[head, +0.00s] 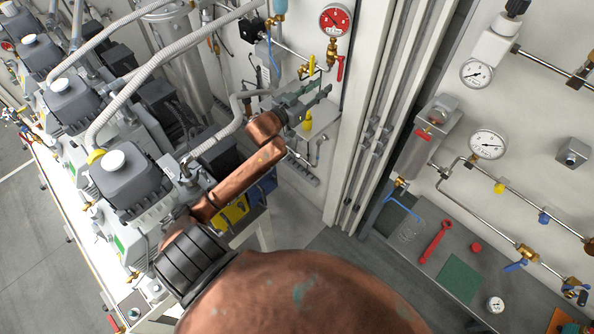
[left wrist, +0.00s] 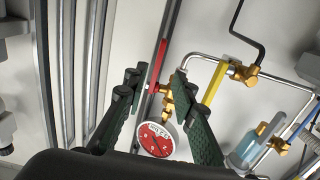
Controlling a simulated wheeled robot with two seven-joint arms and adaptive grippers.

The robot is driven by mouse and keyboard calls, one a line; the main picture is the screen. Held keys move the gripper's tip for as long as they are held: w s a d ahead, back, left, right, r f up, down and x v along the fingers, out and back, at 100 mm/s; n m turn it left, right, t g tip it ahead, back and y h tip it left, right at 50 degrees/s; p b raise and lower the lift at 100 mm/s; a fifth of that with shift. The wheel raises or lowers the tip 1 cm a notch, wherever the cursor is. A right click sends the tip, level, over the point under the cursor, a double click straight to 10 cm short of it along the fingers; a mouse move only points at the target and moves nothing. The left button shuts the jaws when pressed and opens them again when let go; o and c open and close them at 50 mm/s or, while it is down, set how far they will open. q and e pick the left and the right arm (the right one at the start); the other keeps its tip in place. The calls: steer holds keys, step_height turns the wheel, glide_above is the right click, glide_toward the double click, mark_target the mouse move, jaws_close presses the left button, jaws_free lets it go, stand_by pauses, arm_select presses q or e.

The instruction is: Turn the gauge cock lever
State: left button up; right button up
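The gauge cock's red lever (head: 340,68) hangs down from a brass cock (head: 331,52) below a round red-faced gauge (head: 335,20) on the pale panel. My left gripper (head: 318,93) is in front of the panel, lower in the picture than the lever. In the left wrist view, which is turned over, its dark green fingers (left wrist: 155,82) are open with nothing held. The red lever (left wrist: 159,62) shows between and beyond the fingertips, apart from them as far as I can tell. The red gauge (left wrist: 157,140) shows nearer the finger bases. My right gripper is not in view.
A yellow lever (left wrist: 214,82) on a neighbouring brass valve is close to one finger. Thin pipes run along the panel. A tall grey frame (head: 375,110) stands right of the lever. Grey pumps (head: 130,175) with hoses fill the left side.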

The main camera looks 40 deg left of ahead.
arm_select(q)
steer(key=s+d+f+g, duration=0.1)
steer(key=s+f+g, duration=0.1)
steer(key=s+f, duration=0.3)
steer(key=s+d+f+g+y, duration=0.1)
steer(key=s+f+g, duration=0.2)
steer(key=f, duration=0.9)
steer(key=s+d+f+g+y, duration=0.1)
steer(key=s+f+g, duration=0.1)
steer(key=s+f, duration=0.5)
step_height(320, 180, down, 3)
steer(key=shift+s+d+r+n+g+b, duration=0.2)
steer(key=shift+s+d+n+g+b, duration=0.1)
steer(key=shift+s+b, duration=0.1)
